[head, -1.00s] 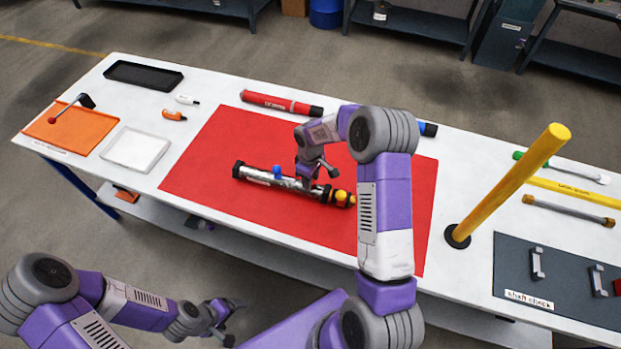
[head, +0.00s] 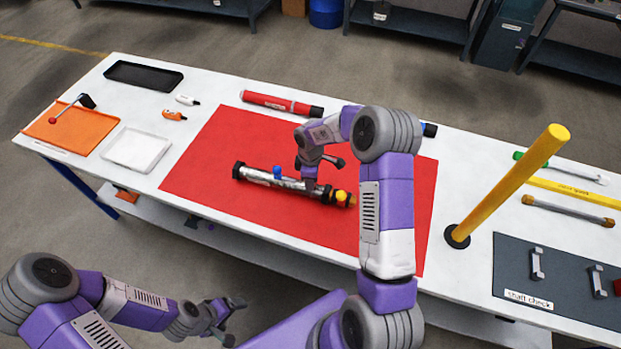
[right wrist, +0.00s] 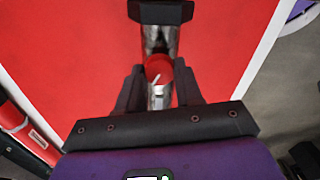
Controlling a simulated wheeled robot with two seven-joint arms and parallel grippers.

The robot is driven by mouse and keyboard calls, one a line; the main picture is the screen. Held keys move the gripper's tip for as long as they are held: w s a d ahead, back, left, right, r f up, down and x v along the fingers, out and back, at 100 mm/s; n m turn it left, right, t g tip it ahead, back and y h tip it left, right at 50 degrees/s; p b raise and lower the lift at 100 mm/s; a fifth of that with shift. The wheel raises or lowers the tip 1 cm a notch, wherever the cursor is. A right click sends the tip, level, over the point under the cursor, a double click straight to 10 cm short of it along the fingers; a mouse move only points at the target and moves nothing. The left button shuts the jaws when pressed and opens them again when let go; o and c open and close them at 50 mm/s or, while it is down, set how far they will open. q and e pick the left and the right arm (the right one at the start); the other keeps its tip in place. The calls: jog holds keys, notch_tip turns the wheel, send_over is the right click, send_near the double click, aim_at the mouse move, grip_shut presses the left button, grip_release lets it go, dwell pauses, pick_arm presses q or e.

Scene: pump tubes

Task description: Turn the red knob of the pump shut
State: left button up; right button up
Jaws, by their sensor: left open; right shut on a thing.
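The pump (head: 268,178) is a silvery tube with black end caps, a blue knob (head: 277,172) and a yellow knob (head: 341,196). It lies on the red mat (head: 214,150). The red knob (right wrist: 158,67) shows in the right wrist view, on top of the tube, with a pale line at its near edge. My right gripper (right wrist: 159,82) is shut on it, one finger on each side. In the head view my right gripper (head: 320,172) hides the red knob. My left gripper (head: 232,310) is open and empty, off the table's front edge.
A red tube (head: 281,103) lies behind the mat. A yellow post (head: 510,185) stands right of my right arm. A white tray (head: 137,149), an orange tray (head: 72,128) and a black tray (head: 143,74) are at left. The mat left of the pump is clear.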

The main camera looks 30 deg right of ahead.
jog(key=o, duration=1)
jog(key=shift+o, duration=0.2)
notch_tip(320, 180, up, 8)
jog(key=shift+f, duration=0.2)
